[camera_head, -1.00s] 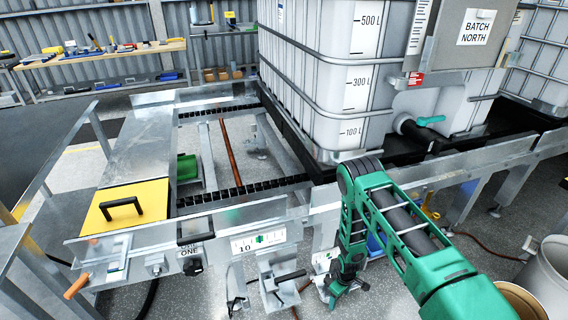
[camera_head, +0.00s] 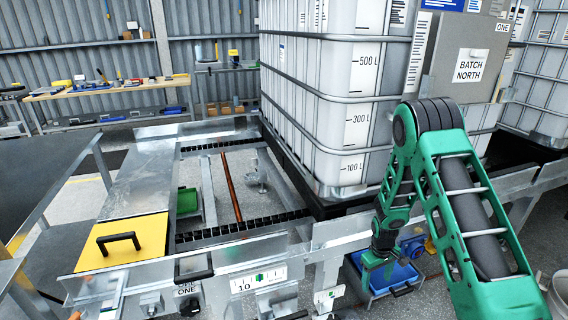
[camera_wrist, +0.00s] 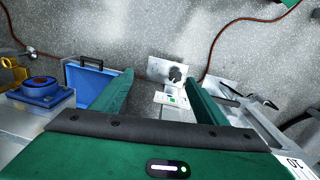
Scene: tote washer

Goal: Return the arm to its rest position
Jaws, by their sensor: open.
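My green arm rises from the lower right in the head view and bends at a dark elbow joint in front of the white tank. My gripper (camera_head: 378,262) hangs below it, pointing down, just in front of the conveyor frame's edge. In the wrist view my gripper (camera_wrist: 165,88) shows two green fingers spread wide apart, with nothing between them. Below the gap are a metal bracket plate (camera_wrist: 168,70) and the speckled grey floor. In the head view the fingertips are small and partly overlap the blue tray behind them.
A blue tray (camera_head: 402,278) lies below the frame near my gripper; it also shows in the wrist view (camera_wrist: 88,82). The white tank (camera_head: 330,90) stands on the conveyor. A yellow plate with a black handle (camera_head: 120,240) is at left. A hose (camera_wrist: 214,40) lies on the floor.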

